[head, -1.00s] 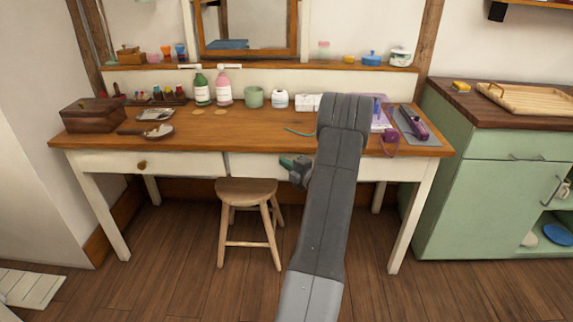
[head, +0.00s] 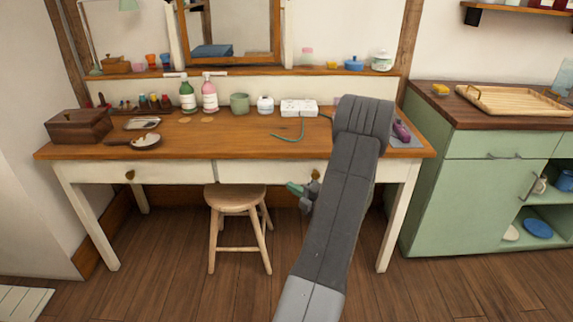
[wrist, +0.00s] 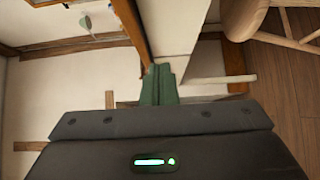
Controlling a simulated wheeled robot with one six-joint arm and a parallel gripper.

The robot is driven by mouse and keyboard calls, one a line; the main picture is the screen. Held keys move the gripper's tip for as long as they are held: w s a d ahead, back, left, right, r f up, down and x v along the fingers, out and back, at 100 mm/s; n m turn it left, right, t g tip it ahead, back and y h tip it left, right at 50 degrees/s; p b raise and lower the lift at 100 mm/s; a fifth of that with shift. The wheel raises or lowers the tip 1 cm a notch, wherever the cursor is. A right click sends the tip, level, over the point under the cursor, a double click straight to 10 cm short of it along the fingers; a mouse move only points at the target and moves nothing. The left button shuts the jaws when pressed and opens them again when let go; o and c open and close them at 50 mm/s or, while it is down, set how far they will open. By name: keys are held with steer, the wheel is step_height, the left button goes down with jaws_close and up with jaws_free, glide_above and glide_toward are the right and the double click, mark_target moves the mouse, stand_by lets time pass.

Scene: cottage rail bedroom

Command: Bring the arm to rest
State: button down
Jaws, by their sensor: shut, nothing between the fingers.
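My gripper (head: 296,188) hangs in front of the vanity table's (head: 100,149) right drawer, below the tabletop edge and right of the stool. Its green fingers are together with nothing between them. In the wrist view the shut fingers (wrist: 158,84) point toward the table's pale front and wooden edge. My grey arm reaches up from the bottom of the head view, bends at the elbow over the tabletop and hides part of the table's right side.
A wooden stool (head: 235,197) stands close left of my gripper. Bottles, a green cup (head: 239,103) and a white power strip (head: 299,107) sit on the tabletop. A green cabinet (head: 480,195) stands right. The floor in front is clear.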

stand_by(0.3)
steer(key=b, duration=0.1)
glide_toward(264, 165)
steer(key=a, duration=0.3)
steer(key=w+b, duration=0.1)
steer(key=w, duration=0.2)
steer(key=shift+w+a, duration=0.2)
steer(key=shift+w, duration=0.2)
steer(key=shift+r, duration=0.15)
